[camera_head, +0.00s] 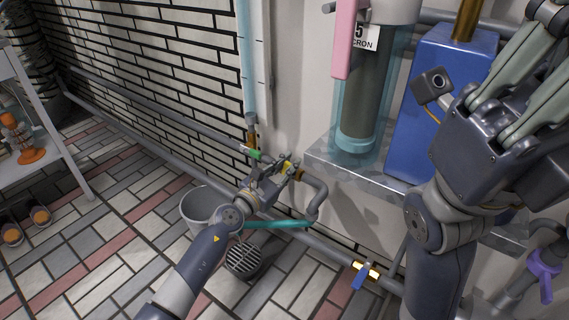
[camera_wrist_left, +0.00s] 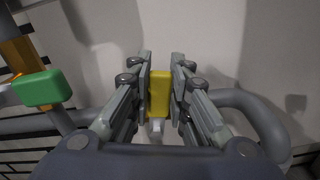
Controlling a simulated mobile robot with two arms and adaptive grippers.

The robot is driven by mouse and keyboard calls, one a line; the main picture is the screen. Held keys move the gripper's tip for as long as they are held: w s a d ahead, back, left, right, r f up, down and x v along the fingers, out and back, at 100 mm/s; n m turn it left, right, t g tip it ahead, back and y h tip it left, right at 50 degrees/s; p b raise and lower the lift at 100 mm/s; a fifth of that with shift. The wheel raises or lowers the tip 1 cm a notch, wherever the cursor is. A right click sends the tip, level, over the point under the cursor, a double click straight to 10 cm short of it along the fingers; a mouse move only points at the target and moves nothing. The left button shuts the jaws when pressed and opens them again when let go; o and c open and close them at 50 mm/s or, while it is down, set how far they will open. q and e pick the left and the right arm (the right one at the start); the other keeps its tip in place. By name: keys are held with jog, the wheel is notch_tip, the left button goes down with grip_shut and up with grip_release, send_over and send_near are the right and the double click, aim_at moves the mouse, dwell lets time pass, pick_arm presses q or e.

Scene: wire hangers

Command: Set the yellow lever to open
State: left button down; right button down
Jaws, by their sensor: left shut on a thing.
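The yellow lever (camera_wrist_left: 159,95) sits between the two fingers of my left gripper (camera_wrist_left: 160,78) in the left wrist view. The fingers are shut on its sides. In the head view my left gripper (camera_head: 279,170) is at the pipe by the wall, with part of the yellow lever (camera_head: 286,168) showing between its fingers. The fingers hide much of the lever and its valve. My right gripper (camera_head: 510,95) is raised at the upper right of the head view, away from the lever. Its fingertips run toward the picture edge, so its opening is unclear.
A green lever (camera_head: 254,154) is just left of the yellow one; it also shows in the left wrist view (camera_wrist_left: 37,89). A grey pipe (camera_head: 316,195) bends down at the right. A teal bar (camera_head: 275,224), bucket (camera_head: 197,212), blue lever (camera_head: 360,277) and metal shelf (camera_head: 335,172) are nearby.

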pick_arm(q)
jog(key=shift+s+d+f+m, duration=0.15)
jog(key=shift+s+d+m, duration=0.1)
jog(key=shift+m, duration=0.45)
jog(key=shift+s+d+f+m, duration=0.15)
jog(key=shift+d+m, duration=0.15)
jog(key=shift+m, duration=0.4)
jog(key=shift+s+d+f+m, duration=0.15)
jog(key=shift+s+d+m, duration=0.1)
jog(key=shift+m, duration=0.45)
jog(key=c, duration=1.5)
grip_release()
jog(key=shift+v, duration=6)
jog(key=shift+d, duration=0.1)
